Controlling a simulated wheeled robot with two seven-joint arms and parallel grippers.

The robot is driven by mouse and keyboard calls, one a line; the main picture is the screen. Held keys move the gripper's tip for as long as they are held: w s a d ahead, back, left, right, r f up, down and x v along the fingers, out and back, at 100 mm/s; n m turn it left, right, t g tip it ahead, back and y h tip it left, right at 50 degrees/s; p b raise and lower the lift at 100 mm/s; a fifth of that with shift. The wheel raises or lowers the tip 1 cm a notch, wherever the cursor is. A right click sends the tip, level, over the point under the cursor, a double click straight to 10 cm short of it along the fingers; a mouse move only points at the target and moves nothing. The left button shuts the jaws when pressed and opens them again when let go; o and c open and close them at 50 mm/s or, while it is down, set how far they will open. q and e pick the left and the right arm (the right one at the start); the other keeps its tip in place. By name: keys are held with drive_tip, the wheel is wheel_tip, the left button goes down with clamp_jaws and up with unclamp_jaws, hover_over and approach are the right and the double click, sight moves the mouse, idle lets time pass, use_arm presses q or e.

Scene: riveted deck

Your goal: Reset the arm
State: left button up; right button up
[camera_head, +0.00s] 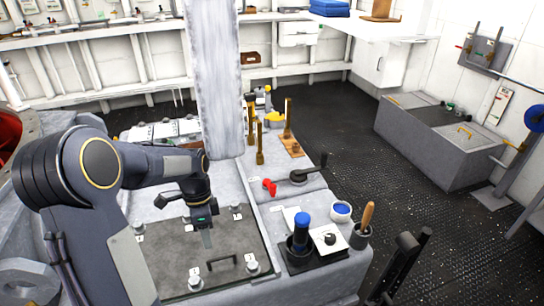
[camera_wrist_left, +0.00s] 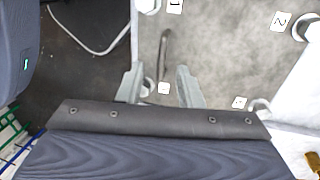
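My left arm comes in from the left in the head view, bent at the elbow, its forearm reaching right. My left gripper (camera_head: 206,238) points down above the grey hatch plate with the black handle (camera_head: 222,264). In the left wrist view my left gripper (camera_wrist_left: 158,86) has its two grey fingers spread apart, with nothing held between them. The plate's handle (camera_wrist_left: 163,55) shows beyond and between the fingertips. A dark two-pronged shape stands at the lower right of the head view, cut by the frame; I cannot tell for sure whether it is my right gripper.
Right of the plate are a blue-topped black joystick (camera_head: 301,234), a white knob panel (camera_head: 328,240), a blue-topped cup (camera_head: 341,210) and a wooden-handled tool in a pot (camera_head: 366,220). A red-knobbed lever (camera_head: 270,187) stands behind. A grey chest (camera_head: 440,140) is at right; dark floor between is clear.

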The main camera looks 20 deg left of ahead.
use_arm(q)
drive_tip(key=s+d+r+n+t+h, duration=0.1)
drive_tip(key=s+d+r+n+t, duration=0.2)
drive_tip(key=s+d+r+n, duration=0.2)
drive_tip(key=s+d+r+n+t+h, duration=0.1)
drive_tip(key=s+d+r+n+t, duration=0.3)
drive_tip(key=s+d, duration=0.6)
drive_tip(key=r+n, duration=0.1)
drive_tip(key=n, duration=0.1)
drive_tip(key=shift+s+r+n, duration=0.15)
drive_tip(key=shift+r+n, duration=0.05)
drive_tip(key=shift+n, duration=0.1)
